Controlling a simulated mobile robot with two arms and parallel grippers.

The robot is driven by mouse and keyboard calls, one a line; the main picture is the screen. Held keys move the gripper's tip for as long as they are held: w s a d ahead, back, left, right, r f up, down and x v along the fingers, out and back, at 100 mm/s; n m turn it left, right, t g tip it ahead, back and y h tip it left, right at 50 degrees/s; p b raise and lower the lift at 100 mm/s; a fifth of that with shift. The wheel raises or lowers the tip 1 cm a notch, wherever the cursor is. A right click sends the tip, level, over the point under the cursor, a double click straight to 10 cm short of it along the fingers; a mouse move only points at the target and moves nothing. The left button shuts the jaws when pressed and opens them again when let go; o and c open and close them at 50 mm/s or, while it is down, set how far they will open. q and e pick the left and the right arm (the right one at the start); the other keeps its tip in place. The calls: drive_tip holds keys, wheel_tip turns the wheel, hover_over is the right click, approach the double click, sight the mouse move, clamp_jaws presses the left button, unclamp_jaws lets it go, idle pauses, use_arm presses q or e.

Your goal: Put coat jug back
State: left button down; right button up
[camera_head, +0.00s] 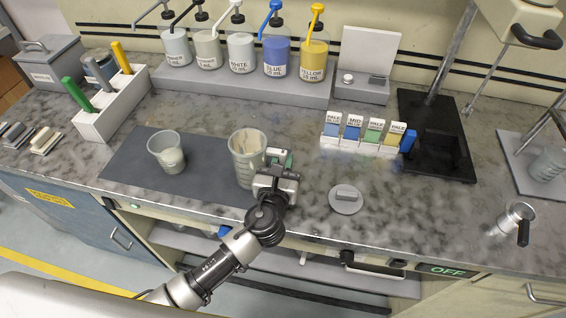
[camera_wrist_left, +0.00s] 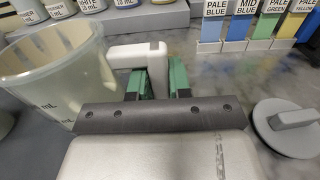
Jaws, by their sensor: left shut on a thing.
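A translucent jug (camera_head: 247,150) with measuring marks and cream-coloured residue inside stands upright at the right end of the dark mat (camera_head: 125,165). I cannot tell whether its base touches the mat. My left gripper (camera_head: 280,160) is at its right side, shut on the jug's handle. In the left wrist view, the jug (camera_wrist_left: 55,75) is at the left, and its pale handle (camera_wrist_left: 135,55) runs to the green fingers of the gripper (camera_wrist_left: 160,82). The fingertips are partly hidden by the gripper body. My right gripper is not in view.
A smaller cup (camera_head: 167,155) with pale contents stands left on the mat. A round grey lid (camera_head: 346,199) lies to the right. The counter between lid and metal cup (camera_head: 515,218) is clear.

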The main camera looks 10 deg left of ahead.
use_arm(q)
drive_tip(key=shift+f, duration=0.15)
drive_tip(key=c, duration=1.1)
unclamp_jaws()
drive_tip(key=shift+o, duration=0.2)
drive_tip(key=s, duration=0.3)
drive_tip(key=s+b, duration=0.1)
drive_tip(key=s, duration=0.3)
drive_tip(key=s+a, duration=0.1)
drive_tip(key=s, duration=0.3)
drive_tip(key=shift+s+b, duration=0.1)
drive_tip(key=shift+b, duration=0.2)
drive_tip(key=shift+s+r, duration=0.2)
drive_tip(key=shift+s, duration=0.25)
drive_tip(key=shift+o, duration=0.2)
